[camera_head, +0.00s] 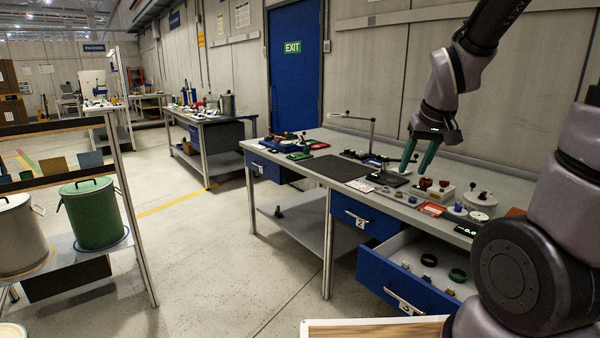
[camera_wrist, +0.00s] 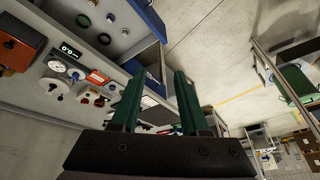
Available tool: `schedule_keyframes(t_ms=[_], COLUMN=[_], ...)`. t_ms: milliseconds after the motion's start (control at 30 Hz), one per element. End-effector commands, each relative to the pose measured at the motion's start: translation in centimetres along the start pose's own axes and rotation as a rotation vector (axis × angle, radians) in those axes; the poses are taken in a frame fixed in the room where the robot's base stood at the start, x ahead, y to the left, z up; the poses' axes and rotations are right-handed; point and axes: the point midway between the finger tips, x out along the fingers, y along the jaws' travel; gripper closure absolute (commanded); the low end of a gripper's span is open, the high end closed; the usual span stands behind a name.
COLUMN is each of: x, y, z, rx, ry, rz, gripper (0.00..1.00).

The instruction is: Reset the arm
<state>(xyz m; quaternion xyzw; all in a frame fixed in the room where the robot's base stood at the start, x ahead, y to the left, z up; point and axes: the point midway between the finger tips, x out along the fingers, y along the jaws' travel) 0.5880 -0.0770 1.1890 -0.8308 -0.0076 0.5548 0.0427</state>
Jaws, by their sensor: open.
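My gripper (camera_head: 418,155) hangs above the right half of the workbench (camera_head: 318,172) with its two green fingers pointing down. The fingers are apart and nothing is between them. In the wrist view my gripper (camera_wrist: 158,85) also shows open and empty, with the bench items beyond it. My arm reaches in from the upper right of the head view.
An open blue drawer (camera_head: 410,287) with dark and green rings juts out below the bench. A dark mat (camera_head: 327,171) lies on the bench. A green drum (camera_head: 92,212) stands on a shelf at left. The floor between is clear.

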Motion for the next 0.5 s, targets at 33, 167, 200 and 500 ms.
schedule_keyframes(t_ms=[33, 167, 200, 500], x=[-2.6, -7.9, -9.4, -16.5], y=[-0.2, -0.8, -1.0, -2.4], z=[0.0, 1.1, 1.6, 5.3], rx=[0.041, 0.143, 0.172, 0.307], ry=[0.035, 0.092, 0.109, 0.185], rz=[-0.018, -0.061, -0.075, -0.149], gripper=[0.55, 0.55, 0.55, 0.55])
